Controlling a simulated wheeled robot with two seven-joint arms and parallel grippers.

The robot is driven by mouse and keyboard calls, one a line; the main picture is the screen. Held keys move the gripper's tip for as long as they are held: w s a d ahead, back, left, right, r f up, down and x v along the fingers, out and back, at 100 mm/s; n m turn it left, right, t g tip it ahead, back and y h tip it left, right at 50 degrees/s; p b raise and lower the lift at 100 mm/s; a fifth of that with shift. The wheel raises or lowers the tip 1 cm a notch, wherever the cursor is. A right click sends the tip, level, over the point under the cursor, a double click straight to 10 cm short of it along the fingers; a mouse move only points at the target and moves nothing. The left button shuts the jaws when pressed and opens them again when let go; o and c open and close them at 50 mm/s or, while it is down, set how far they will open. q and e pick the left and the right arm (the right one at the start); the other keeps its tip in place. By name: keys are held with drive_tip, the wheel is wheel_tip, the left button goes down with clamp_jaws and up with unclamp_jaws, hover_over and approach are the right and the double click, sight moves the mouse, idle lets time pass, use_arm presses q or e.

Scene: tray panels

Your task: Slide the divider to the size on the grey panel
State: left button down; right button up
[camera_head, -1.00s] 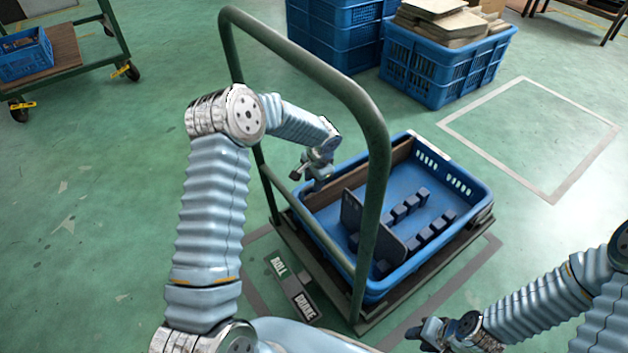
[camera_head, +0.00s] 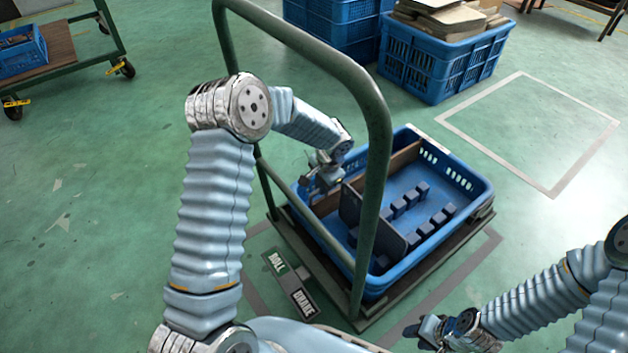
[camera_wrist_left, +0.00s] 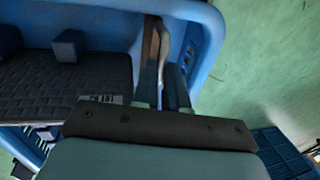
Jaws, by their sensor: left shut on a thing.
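The blue tray (camera_head: 480,195) holds a brown wooden panel (camera_head: 405,157) along its far-left side and a dark grey upright panel (camera_head: 350,206) across its nearer part. My left gripper (camera_head: 324,182) is at the near-left end of the brown panel, at the tray's left wall. In the left wrist view, the fingers (camera_wrist_left: 160,92) are shut on the brown panel (camera_wrist_left: 150,45), seen edge-on. A small pale label (camera_wrist_left: 104,98) beside them is too blurred to read. My right gripper (camera_head: 428,330) is outside the tray at lower right; its jaws are unclear.
Several dark blocks (camera_head: 410,197) stand in rows on the tray floor. The tray rests on a cart with a green tubular handle (camera_head: 372,110) arching close to my left arm. Blue crates (camera_head: 440,60) stand behind. The floor at right is clear.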

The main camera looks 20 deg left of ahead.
use_arm(q)
drive_tip(key=shift+s+d, duration=0.25)
drive_tip(key=shift+d, duration=0.2)
drive_tip(key=c, duration=1.2)
unclamp_jaws()
drive_tip(key=shift+o, duration=0.2)
drive_tip(key=p+v, duration=0.1)
drive_tip(key=v, duration=1.3)
drive_tip(key=shift+p, duration=0.4)
